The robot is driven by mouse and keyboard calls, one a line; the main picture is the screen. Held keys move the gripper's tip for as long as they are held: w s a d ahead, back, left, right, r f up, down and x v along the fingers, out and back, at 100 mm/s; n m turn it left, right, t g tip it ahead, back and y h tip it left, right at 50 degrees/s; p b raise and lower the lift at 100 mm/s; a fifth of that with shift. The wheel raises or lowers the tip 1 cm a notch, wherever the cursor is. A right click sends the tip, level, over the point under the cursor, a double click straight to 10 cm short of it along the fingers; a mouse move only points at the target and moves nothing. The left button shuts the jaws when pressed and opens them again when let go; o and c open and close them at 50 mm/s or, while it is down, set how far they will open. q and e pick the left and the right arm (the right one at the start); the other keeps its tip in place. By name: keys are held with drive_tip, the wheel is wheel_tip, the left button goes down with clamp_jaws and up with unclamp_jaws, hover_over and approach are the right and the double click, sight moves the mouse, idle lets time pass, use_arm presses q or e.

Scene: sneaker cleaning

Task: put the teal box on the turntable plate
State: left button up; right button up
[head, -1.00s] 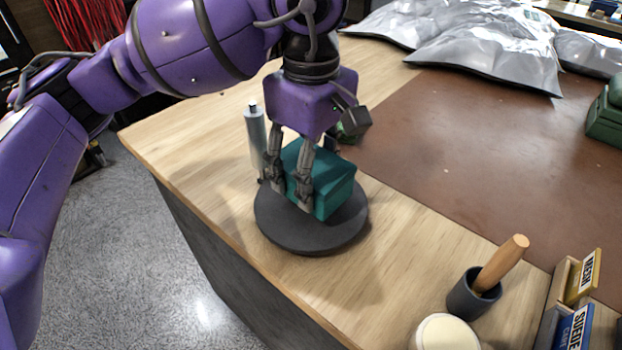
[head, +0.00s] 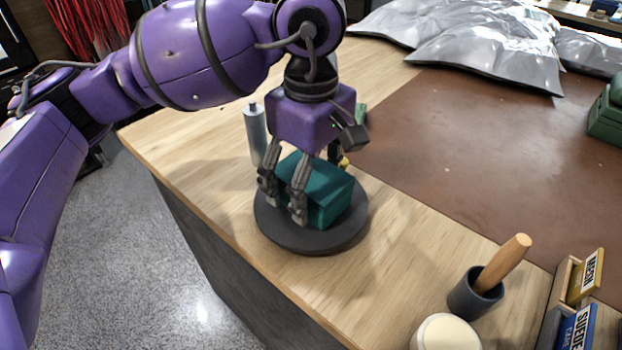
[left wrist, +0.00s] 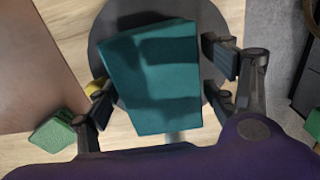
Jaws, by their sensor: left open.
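The teal box (head: 329,192) rests on the dark round turntable plate (head: 300,240), near its middle. In the left wrist view the box (left wrist: 155,80) lies slightly turned on the plate (left wrist: 216,28). My left gripper (head: 283,197) is open, with its fingers at the box's left side in the head view. In the left wrist view the fingers of my left gripper (left wrist: 160,85) stand on both sides of the box, with gaps visible. The gripper hides part of the box's left and back. My right gripper is not in view.
A grey cylinder (head: 255,132) stands behind the plate. A dark cup with a wooden handle (head: 502,262), a round cream-topped jar (head: 446,334) and labelled boxes (head: 578,325) stand at right front. A green block (left wrist: 58,132) lies near the plate. The brown mat (head: 470,150) is largely clear.

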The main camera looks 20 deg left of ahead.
use_arm(q)
drive_tip(key=shift+r, duration=0.3)
wheel_tip(320, 180, up, 12)
drive_tip(key=p, duration=0.1)
